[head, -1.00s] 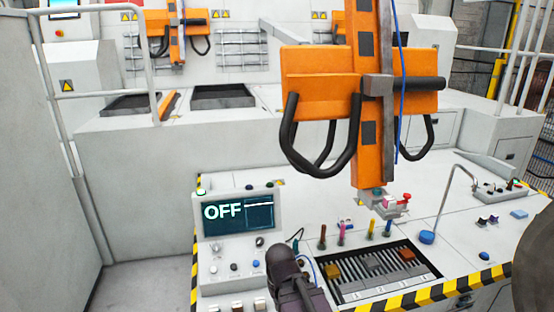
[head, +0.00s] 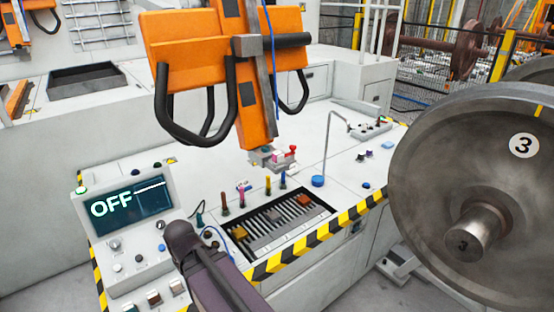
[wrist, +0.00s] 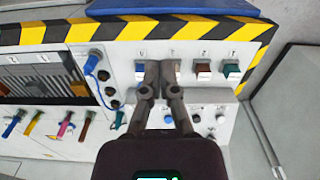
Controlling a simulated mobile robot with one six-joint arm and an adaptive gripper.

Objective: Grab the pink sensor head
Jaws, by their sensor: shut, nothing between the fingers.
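Several coloured upright sticks stand in a row behind the slotted tray on the console. A pink one (head: 241,196), seemingly the pink sensor head, stands beside a dark red-brown one. In the wrist view the pink one (wrist: 67,127) is at the lower left, between a yellow and a brown one. My gripper (wrist: 162,68) is shut and empty, its fingertips over the console panel near the row of coloured switches. It is well to the right of the pink stick in that view. In the head view my dark wrist hides the fingertips.
An orange gantry tool (head: 240,60) with black handles hangs over the console, a small pink-and-red part at its lower end. The slotted tray (head: 322,212) holds coloured blocks. A screen (head: 125,204) reads OFF. A large wheel (head: 430,170) stands at right. A blue cable (wrist: 90,68) loops near the tray.

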